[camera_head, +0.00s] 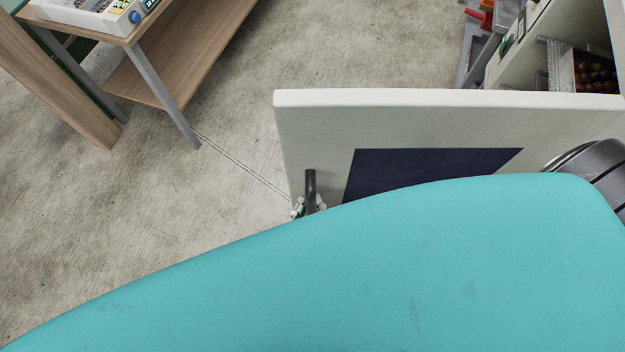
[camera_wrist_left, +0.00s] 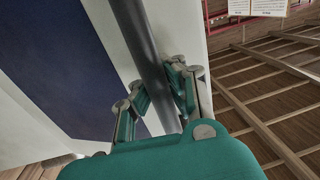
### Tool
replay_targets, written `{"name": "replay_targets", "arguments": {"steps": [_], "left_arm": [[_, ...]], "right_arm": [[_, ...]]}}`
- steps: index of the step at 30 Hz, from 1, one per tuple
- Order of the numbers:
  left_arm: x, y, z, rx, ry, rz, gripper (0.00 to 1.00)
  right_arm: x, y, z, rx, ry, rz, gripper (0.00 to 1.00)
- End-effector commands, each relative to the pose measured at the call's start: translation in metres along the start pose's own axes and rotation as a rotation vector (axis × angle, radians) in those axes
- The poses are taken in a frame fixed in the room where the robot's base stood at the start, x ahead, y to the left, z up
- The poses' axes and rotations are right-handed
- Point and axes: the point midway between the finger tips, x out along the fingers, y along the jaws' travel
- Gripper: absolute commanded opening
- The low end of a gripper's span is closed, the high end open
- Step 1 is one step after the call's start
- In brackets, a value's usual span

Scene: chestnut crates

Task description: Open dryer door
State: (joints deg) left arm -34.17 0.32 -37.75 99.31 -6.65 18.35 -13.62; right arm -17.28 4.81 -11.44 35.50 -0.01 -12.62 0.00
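The dryer door (camera_head: 320,125) is a thick white panel with a dark blue rectangle (camera_head: 420,170). It stands swung out from the white dryer cabinet (camera_head: 520,45) at the right of the head view, and the cabinet's inside shows. A dark bar handle (camera_head: 310,184) is on the door near its free edge. My left gripper (camera_head: 309,208) is at the handle, mostly hidden by my teal arm. In the left wrist view, the fingers of my left gripper (camera_wrist_left: 158,88) close around the handle bar (camera_wrist_left: 137,35), one on each side. My right gripper is not in view.
A crate with brown chestnuts (camera_head: 567,75) shows inside the dryer. A wooden table (camera_head: 190,25) with a white device (camera_head: 95,12) stands at upper left. Concrete floor (camera_head: 240,90) is clear between table and door. The left wrist view shows wooden slats (camera_wrist_left: 275,100) at right.

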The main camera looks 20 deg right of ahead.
Motion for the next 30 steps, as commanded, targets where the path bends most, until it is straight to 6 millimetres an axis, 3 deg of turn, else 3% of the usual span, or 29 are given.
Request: {"name": "replay_targets", "arguments": {"steps": [8,18,26,30], "left_arm": [[0.001,-0.004,-0.003,0.002,0.009,-0.008,0.0],[0.001,-0.002,-0.002,0.001,0.005,-0.004,0.42],[-0.001,-0.001,-0.001,0.001,0.002,-0.002,0.42],[-0.013,-0.001,0.0,0.001,0.0,-0.002,0.42]], "right_arm": [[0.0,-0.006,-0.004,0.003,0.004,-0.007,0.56],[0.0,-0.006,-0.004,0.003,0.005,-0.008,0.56],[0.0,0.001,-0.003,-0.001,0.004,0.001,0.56],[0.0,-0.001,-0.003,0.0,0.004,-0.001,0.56]]}}
